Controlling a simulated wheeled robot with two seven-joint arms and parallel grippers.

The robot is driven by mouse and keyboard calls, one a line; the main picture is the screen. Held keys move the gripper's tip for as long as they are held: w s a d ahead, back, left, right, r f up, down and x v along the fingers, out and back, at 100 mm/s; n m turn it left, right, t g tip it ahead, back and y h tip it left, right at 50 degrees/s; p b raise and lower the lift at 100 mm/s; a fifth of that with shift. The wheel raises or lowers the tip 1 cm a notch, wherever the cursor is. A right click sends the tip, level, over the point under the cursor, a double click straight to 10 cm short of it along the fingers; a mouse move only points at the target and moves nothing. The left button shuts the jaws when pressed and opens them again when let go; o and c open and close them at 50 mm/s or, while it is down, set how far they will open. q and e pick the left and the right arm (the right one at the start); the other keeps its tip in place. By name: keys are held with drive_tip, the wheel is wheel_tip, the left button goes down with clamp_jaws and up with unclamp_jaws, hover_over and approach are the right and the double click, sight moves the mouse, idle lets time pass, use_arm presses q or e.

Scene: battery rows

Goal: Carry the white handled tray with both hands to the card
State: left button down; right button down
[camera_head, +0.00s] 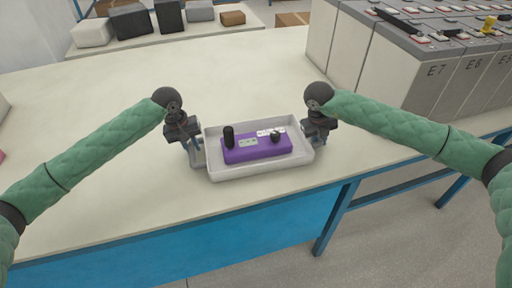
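The white handled tray (262,171) is at the middle of the workbench, near its front edge. It holds a purple box (258,153) with a pale label, a black upright cylinder, a dark round knob and a white piece. My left gripper (194,150) points down at the tray's left handle (198,161). My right gripper (312,142) is down at the tray's right end, and hides the handle there. The fingers are too small and dark to tell whether either is closed on a handle. I cannot make out a card.
The pale workbench (110,105) is clear to the left of and behind the tray. A back bench (155,42) holds several boxes. A pink object (2,156) shows at the left edge.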

use_arm(q)
drive_tip(key=shift+r, duration=0.2)
use_arm(e)
drive_tip(key=shift+r, duration=0.2)
